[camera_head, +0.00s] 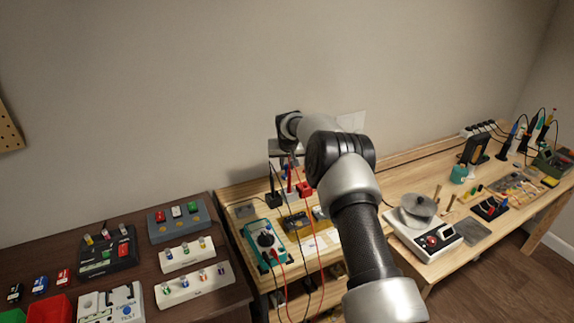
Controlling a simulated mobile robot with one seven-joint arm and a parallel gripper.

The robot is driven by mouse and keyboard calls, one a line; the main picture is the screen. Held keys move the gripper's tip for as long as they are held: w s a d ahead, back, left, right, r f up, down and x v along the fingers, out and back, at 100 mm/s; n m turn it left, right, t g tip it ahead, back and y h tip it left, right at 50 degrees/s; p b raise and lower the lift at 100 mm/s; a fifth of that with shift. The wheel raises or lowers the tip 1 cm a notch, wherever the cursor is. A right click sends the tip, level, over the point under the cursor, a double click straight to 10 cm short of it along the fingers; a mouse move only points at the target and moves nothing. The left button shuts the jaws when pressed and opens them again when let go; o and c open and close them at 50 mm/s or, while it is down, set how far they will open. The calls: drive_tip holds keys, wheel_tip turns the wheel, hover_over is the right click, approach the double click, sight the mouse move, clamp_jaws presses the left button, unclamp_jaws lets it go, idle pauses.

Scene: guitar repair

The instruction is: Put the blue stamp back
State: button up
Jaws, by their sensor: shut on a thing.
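My arm rises across the middle of the head view and bends away over the workbench. My gripper (286,150) is at its far end, above the back of the bench near the wall. A small blue block (39,285), possibly a stamp, stands on the dark table at the far left, between a similar black block (14,292) and a red block (63,277). I cannot tell whether this is the blue stamp.
On the dark table (225,293) stand a grey box with colored blocks (178,221), white racks (193,286) and a red bin (48,310). Below my gripper are red and black probes with loose cables and a green meter (266,240). A white scale-like device (425,237) stands right.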

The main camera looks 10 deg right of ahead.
drive_tip(key=o, duration=0.8)
drive_tip(key=shift+f, duration=0.1)
drive_tip(key=shift+o, duration=0.2)
